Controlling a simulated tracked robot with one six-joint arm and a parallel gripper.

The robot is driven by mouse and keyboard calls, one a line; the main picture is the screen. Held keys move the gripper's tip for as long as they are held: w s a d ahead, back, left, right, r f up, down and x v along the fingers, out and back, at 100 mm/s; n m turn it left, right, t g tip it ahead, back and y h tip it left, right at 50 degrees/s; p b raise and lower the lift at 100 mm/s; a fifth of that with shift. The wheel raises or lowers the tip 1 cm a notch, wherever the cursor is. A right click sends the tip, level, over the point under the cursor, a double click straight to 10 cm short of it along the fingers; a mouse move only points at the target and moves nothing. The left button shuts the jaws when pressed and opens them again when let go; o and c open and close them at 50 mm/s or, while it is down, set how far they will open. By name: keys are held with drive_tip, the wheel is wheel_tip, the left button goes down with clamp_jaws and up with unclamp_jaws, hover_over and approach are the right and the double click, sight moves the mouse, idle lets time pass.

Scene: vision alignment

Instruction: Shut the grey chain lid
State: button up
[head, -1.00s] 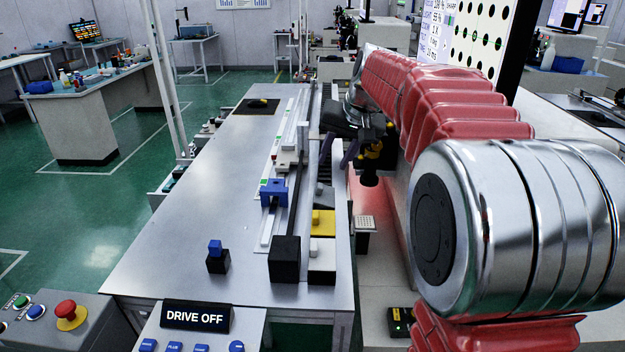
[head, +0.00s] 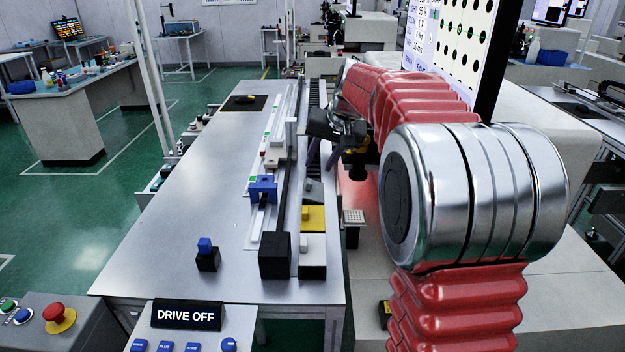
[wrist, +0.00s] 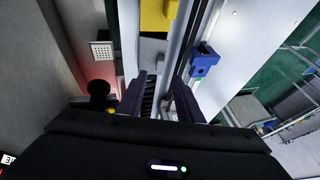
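The grey chain lid (head: 314,196) is a low grey block with a small grip on top, just beyond the yellow block on the right side of the bench. In the wrist view a grey surface beside the yellow block, likely the lid (wrist: 152,52), shows ahead of my fingertips. My gripper (head: 321,158) hangs above the dark chain track, a little beyond the lid. In the wrist view my gripper (wrist: 160,80) is open, with an empty gap between its two dark fingers. The dark links of the chain (wrist: 147,100) show between them.
A yellow block (head: 314,221) and a white block (head: 313,268) stand in line nearer me. A black block (head: 275,256) and a blue carriage on a rail (head: 262,188) are to the left. A small perforated block (head: 353,217) is at right. The bench's left half is mostly clear.

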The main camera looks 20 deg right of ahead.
sight(310, 181)
drive_tip(key=x, duration=0.9)
drive_tip(key=shift+w+f, duration=0.1)
drive_tip(key=shift+f, duration=0.1)
clamp_jaws()
